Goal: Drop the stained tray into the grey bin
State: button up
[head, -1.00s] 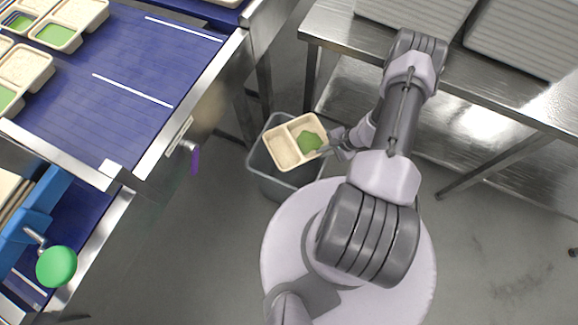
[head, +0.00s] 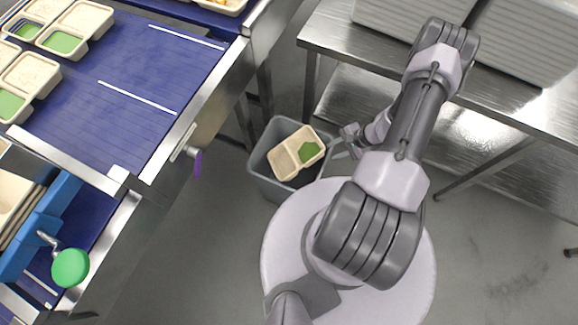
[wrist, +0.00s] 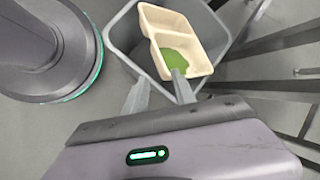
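The stained tray (head: 286,160) is cream, with two compartments and an irregular green patch in one. It lies tilted within the mouth of the grey bin (head: 264,183), inside the rim as seen from above. I cannot tell whether it rests on the bottom. My gripper (head: 341,150) is at the bin's right side, with a small gap to the tray. In the wrist view, the two fingers of my gripper (wrist: 160,92) are spread, with nothing between them. One fingertip overlaps the near edge of the tray (wrist: 158,18) in the picture. The bin (wrist: 125,38) surrounds the tray there.
A blue conveyor (head: 130,75) with several filled trays is at the left. A steel table (head: 335,40) with ribbed grey containers (head: 530,45) is at the upper right. A green round knob (head: 70,267) is at the lower left. Grey floor is open at the lower right.

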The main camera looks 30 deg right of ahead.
jog(key=p+v, duration=0.2)
jog(key=v, duration=0.7)
jog(key=shift+r, duration=0.2)
jog(key=shift+s+d, duration=0.1)
